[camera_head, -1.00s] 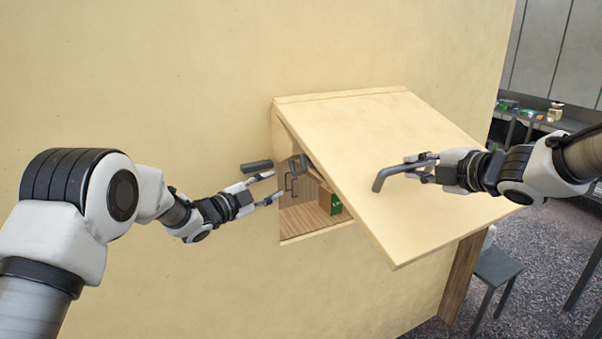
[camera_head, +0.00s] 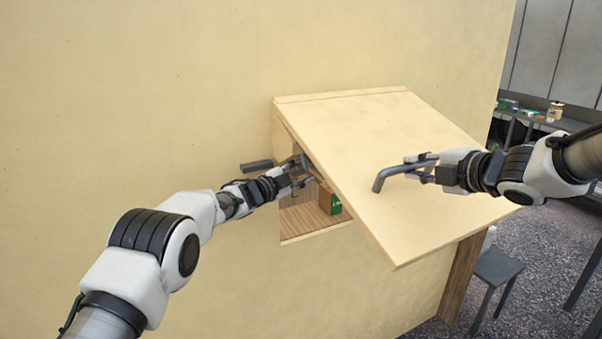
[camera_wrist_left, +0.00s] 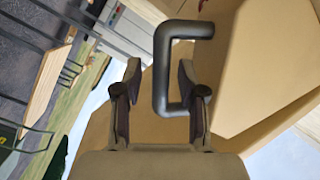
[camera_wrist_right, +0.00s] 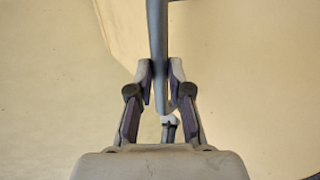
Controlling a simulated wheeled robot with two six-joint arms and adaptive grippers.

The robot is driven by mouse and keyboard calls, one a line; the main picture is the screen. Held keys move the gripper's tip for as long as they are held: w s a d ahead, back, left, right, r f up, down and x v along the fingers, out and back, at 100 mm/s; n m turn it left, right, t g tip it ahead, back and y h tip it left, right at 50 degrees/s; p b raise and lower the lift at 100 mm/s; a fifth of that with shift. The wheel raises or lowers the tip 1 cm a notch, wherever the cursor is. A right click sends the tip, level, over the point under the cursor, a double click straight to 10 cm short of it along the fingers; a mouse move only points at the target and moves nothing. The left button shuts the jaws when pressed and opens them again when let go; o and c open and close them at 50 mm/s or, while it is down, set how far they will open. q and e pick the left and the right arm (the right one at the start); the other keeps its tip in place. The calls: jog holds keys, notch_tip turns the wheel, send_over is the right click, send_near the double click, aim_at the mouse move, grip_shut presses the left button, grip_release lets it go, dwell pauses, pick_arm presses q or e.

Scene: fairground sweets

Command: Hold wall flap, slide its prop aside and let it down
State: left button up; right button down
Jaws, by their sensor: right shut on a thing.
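The wall flap (camera_head: 365,140) is a cream panel, hinged along its top edge and sloping outward over an opening in the cream wall. My right gripper (camera_head: 408,171) is shut on the grey handle (camera_head: 379,182) on the flap's outer face; the right wrist view shows the bar between its fingers (camera_wrist_right: 159,80). My left gripper (camera_head: 304,174) is at the opening under the flap's left edge. In the left wrist view its open fingers stand either side of one leg of a dark grey U-shaped handle (camera_wrist_left: 160,75). That handle is on a wooden piece, perhaps the prop, mostly hidden.
A dark grey bar (camera_head: 257,165) sticks out left of the opening. A green box (camera_head: 334,204) stands on the wooden floor (camera_head: 298,222) inside. A grey stool (camera_head: 496,266) and a table with small items (camera_head: 530,116) are at right.

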pick_arm(q)
grip_shut()
jog(key=shift+a, duration=0.1)
jog(key=s+a, duration=0.3)
jog(key=a, duration=0.3)
jog(key=shift+s, duration=0.25)
jog(key=shift+a, duration=0.15)
jog(key=shift+o, duration=0.9)
grip_release()
jog(key=shift+s, duration=0.1)
jog(key=v, duration=1.2)
